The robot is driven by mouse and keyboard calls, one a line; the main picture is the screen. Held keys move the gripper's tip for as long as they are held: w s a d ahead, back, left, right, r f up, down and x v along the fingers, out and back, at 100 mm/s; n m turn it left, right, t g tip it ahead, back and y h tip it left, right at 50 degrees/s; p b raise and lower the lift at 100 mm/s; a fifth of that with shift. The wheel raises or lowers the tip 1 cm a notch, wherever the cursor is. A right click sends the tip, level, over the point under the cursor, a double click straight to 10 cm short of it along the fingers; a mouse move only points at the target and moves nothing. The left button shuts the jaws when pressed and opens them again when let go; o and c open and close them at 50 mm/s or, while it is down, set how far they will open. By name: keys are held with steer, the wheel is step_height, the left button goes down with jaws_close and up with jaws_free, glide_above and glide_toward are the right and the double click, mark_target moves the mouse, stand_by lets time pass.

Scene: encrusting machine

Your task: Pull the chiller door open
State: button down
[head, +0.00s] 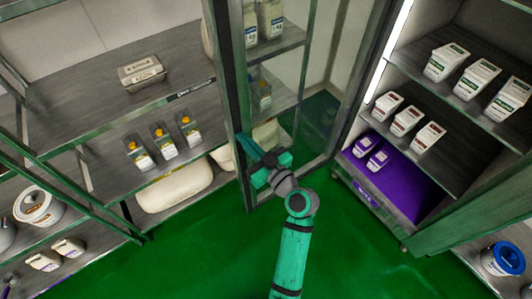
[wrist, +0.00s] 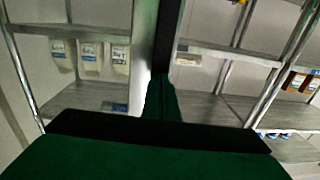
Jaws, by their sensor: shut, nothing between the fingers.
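The chiller door (head: 354,92) is a glass panel in a dark frame, standing swung wide open in the head view. Its right side is beside the lit chiller (head: 402,80), and its free edge is at the left. My gripper (head: 249,146) is shut and empty, low by that free edge. I cannot tell whether it touches the frame. In the wrist view a dark upright bar (wrist: 169,38), seemingly the door's edge, rises just beyond my gripper (wrist: 160,92). The door's handle cannot be made out.
A rack with a carton (head: 142,72), several bottles (head: 164,140) and a white sack (head: 174,187) stands close on the left. The green floor (head: 210,255) is clear in front.

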steer(key=x, duration=0.6)
steer(key=shift+w, duration=0.1)
steer(key=shift+w+a+r, duration=0.35)
steer(key=shift+a, duration=0.15)
steer(key=shift+s+r, duration=0.1)
steer(key=shift+r, duration=0.05)
steer(key=shift+s+d, duration=0.1)
steer(key=shift+d, duration=0.25)
steer(key=shift+s+a+f, duration=0.35)
steer(key=shift+s+f, duration=0.2)
steer(key=shift+f, duration=0.15)
glide_toward(230, 131)
steer(key=shift+s+d+f, duration=0.35)
steer(key=shift+s+f, duration=0.1)
steer(key=shift+s, duration=0.1)
steer(key=shift+s+d+f, duration=0.35)
steer(key=shift+s+f, duration=0.05)
steer(key=shift+s, duration=0.15)
